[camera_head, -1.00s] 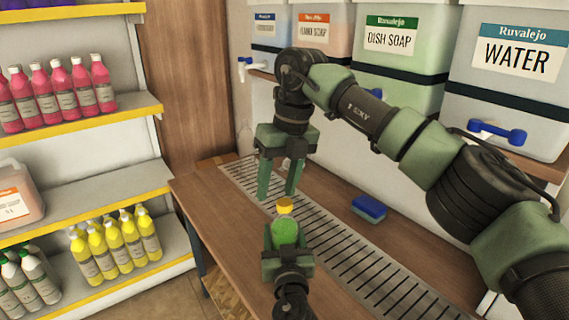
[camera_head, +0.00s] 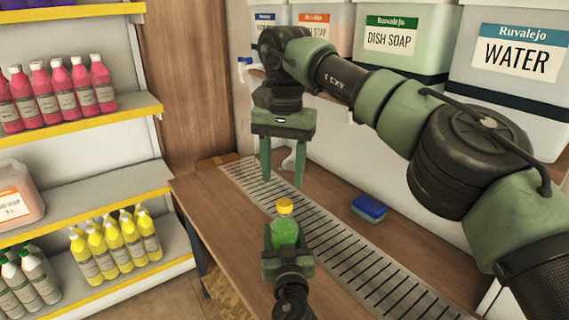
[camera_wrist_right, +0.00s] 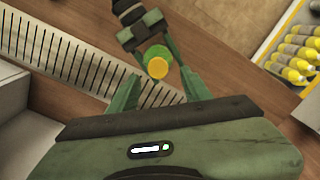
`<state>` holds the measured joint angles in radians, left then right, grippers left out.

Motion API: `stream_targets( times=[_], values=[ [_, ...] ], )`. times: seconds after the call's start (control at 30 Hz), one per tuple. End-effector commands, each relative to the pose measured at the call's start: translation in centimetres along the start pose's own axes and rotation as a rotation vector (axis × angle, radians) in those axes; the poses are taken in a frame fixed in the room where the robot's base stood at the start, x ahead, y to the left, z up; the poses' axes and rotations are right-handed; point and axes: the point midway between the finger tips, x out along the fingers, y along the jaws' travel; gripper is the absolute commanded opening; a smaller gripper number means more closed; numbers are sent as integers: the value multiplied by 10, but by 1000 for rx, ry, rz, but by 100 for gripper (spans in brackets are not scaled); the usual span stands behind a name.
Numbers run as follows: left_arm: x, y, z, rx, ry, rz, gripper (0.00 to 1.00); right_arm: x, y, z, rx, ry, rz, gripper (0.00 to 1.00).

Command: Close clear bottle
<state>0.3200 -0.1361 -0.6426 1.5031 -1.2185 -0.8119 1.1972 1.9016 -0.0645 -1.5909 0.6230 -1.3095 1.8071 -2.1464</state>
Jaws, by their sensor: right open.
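A clear bottle (camera_head: 285,231) filled with green liquid stands upright with a yellow cap (camera_head: 284,205) on its top. The frames do not show how tightly the cap sits. My left gripper (camera_head: 287,250) is shut around the bottle's body from the near side. My right gripper (camera_head: 282,183) points down above the cap, open and empty, its fingers apart from the cap. In the right wrist view the yellow cap (camera_wrist_right: 157,68) shows beyond and between the open fingers, with the green bottle (camera_wrist_right: 158,51) partly hidden under it.
The wooden counter (camera_head: 220,205) has a slotted metal drain (camera_head: 345,250). A blue sponge (camera_head: 369,208) lies to the right. Large labelled drums (camera_head: 400,75) line the back. A shelf (camera_head: 90,185) at left holds pink and yellow bottles. A pale object (camera_head: 289,160) behind the right fingers is unclear.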

Motion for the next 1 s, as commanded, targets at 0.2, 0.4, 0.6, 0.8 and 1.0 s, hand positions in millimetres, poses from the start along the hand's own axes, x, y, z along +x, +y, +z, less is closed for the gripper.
stream_targets(
  times=[0.2, 0.4, 0.6, 0.8, 1.0],
  values=[
    [0, 0, 1, 1, -1, 0, 0, -9, 1, -2, -361, 13, 19, 49],
    [0, 0, 1, 1, -1, 0, 0, -13, 2, -4, -500, 16, 26, 49],
    [0, 0, 0, 1, -1, 0, 0, -13, 2, -4, -513, 16, 27, 49],
    [0, 0, 0, 1, -1, 0, 0, -11, 3, -4, -512, 16, 27, 49],
    [0, 0, 0, 1, -1, -1, 0, 12, 4, -4, -512, 14, 28, 49]
  ],
)
